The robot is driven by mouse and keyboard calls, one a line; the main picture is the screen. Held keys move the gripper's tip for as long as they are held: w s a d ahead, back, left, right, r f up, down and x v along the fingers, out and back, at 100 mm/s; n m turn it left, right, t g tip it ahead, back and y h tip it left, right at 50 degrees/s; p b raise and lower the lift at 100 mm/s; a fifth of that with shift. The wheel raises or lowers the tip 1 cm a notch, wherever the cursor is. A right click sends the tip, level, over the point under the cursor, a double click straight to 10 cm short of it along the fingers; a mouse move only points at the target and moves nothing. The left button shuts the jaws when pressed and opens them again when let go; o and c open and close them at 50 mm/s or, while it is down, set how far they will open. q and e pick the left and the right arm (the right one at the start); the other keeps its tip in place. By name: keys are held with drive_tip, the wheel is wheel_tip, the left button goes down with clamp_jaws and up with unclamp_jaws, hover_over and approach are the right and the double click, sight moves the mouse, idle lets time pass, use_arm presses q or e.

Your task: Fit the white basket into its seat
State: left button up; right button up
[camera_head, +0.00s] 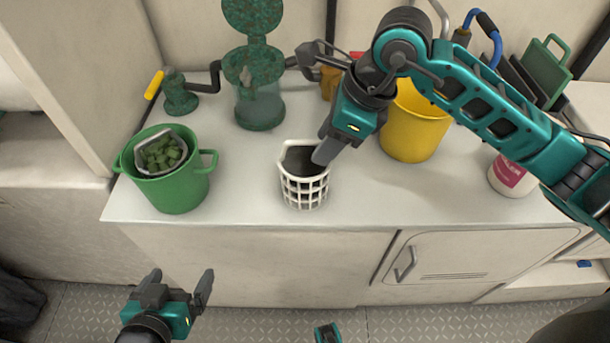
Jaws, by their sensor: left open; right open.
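The white basket (304,190) stands upright on the white counter, an open lattice with a dark inside. My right gripper (324,148) is open just above and at the basket's right rim; whether it touches the rim is unclear, and its fingers partly cover that side. A mottled green strainer housing (258,112) with a clear lower bowl stands behind and left of the basket, with a round green lid (253,14) raised above it. The inside of the housing, where a seat may lie, is hard to see. My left gripper (179,281) is open and empty, low in front of the counter.
A green bucket (180,192) holding a small container of green pieces stands at the left. A green valve with a yellow handle (155,85) is at the back left. The counter front (250,214) is clear.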

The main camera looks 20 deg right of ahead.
drive_tip(key=shift+c, duration=0.4)
clamp_jaws()
